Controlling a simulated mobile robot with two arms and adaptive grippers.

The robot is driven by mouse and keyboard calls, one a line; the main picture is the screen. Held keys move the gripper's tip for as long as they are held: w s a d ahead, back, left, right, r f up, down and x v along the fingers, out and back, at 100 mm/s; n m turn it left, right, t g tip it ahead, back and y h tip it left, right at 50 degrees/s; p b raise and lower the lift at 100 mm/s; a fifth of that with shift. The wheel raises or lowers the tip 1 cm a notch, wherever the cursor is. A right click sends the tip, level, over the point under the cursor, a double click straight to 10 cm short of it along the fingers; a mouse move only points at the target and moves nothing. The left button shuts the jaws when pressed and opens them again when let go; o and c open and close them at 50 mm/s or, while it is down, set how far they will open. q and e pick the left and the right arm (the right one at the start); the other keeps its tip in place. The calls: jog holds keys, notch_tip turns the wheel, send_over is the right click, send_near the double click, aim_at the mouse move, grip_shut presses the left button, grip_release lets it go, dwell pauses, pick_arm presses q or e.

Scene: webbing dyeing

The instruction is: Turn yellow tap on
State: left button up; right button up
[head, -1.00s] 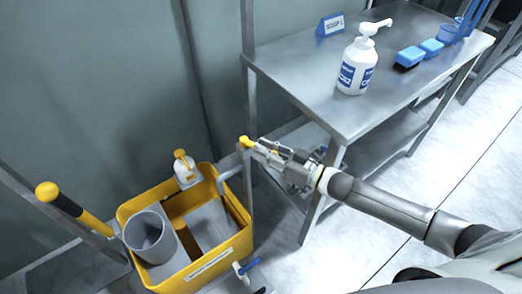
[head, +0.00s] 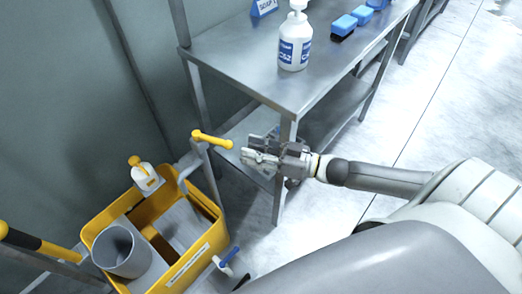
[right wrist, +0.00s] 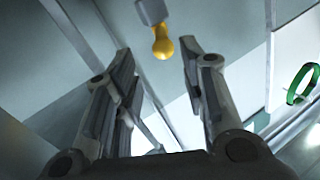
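The yellow tap handle (head: 212,139) is a short bar with rounded ends on top of a grey pipe, behind the right corner of the yellow bucket (head: 98,222). My right gripper (head: 246,155) is just right of the handle's right end, with a small gap in the head view. In the right wrist view the fingers are spread, with nothing between them. The yellow handle (right wrist: 162,44) shows there at the level of the fingertips, seen end-on beneath a grey part. I cannot tell its exact depth. My left gripper is not in view.
A steel table (head: 245,65) with a white pump bottle (head: 295,42) and blue sponges (head: 343,25) stands behind my right arm. A blue-handled valve (head: 228,257) sits at the bucket's front right. A yellow-and-black handle (head: 35,242) is at far left.

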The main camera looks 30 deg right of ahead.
jog(key=shift+v, duration=0.95)
